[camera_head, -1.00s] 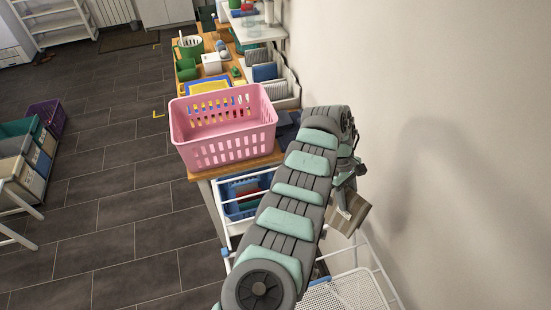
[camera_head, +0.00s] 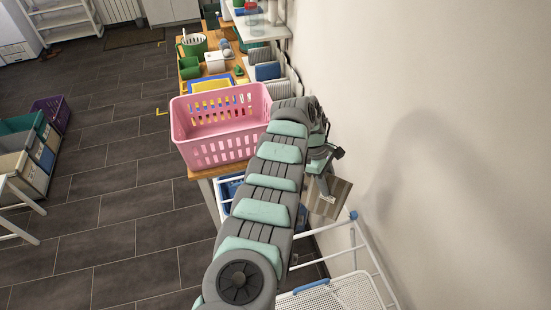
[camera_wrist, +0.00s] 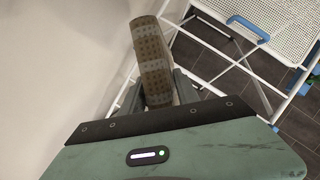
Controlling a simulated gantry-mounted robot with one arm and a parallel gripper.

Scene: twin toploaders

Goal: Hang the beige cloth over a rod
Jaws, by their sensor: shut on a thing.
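The beige cloth (camera_head: 330,197) hangs from my gripper (camera_head: 322,176) beside the wall, in the head view. In the wrist view the cloth (camera_wrist: 152,58) is a brownish, patterned folded strip between the fingers of my gripper (camera_wrist: 163,92), which is shut on it. The white drying rack (camera_head: 372,262) with its rods and blue corner caps stands below and in front of the cloth. The rack's white rods also show at the right in the wrist view (camera_wrist: 218,50), apart from the cloth. My arm hides part of the rack in the head view.
A pink basket (camera_head: 216,153) stands on the wooden table, left of my arm. A white perforated shelf (camera_head: 338,297) is at the bottom. The bare wall (camera_head: 450,150) is close on the right. Bins (camera_head: 28,150) stand far left, with open floor between.

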